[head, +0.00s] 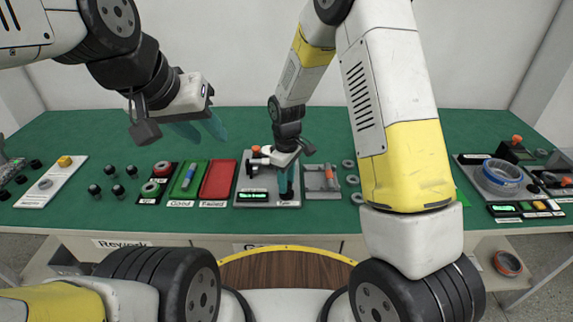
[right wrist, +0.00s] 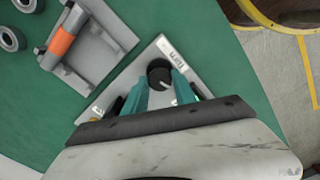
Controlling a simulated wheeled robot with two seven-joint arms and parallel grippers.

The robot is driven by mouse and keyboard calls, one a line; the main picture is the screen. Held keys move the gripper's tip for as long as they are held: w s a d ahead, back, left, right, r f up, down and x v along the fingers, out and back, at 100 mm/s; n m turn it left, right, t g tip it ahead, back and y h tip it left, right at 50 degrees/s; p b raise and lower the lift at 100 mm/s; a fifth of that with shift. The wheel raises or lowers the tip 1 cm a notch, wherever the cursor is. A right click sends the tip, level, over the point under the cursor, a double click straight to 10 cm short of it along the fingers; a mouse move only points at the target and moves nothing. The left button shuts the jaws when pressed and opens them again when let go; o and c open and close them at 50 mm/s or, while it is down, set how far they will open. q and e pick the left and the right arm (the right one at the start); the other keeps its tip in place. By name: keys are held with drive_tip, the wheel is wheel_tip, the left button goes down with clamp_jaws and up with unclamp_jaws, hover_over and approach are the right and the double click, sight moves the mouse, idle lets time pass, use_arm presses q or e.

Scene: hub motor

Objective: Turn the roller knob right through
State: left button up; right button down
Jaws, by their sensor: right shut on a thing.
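The roller knob (right wrist: 158,69) is a round black knob with a light pointer mark, seen in the right wrist view on a grey station plate (right wrist: 190,76) with a small label. My right gripper (right wrist: 160,82) is shut on the knob, one teal finger on each side. In the head view my right gripper (head: 286,190) points down at the right part of the same station (head: 244,185), and its fingers hide the knob. A green display (head: 253,196) is lit on the station's front. My left gripper (head: 203,130) hangs empty above the table's left half, its teal fingers apart.
A green tray (head: 174,194) and a red tray (head: 218,194) stand left of the station. A grey fixture with an orange part (head: 328,176) stands close on its right, with several grey rings (head: 348,164) beyond. Several black knobs (head: 112,171) stand left. The green table's back is clear.

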drive_tip(key=m, duration=0.5)
drive_tip(key=shift+m, duration=0.3)
drive_tip(key=m, duration=1.2)
drive_tip(key=shift+w+m, duration=0.1)
drive_tip(key=shift+m, duration=2.8)
drive_tip(key=c, duration=1)
unclamp_jaws()
drive_tip(key=shift+c, duration=0.2)
drive_tip(key=shift+r, duration=3.95)
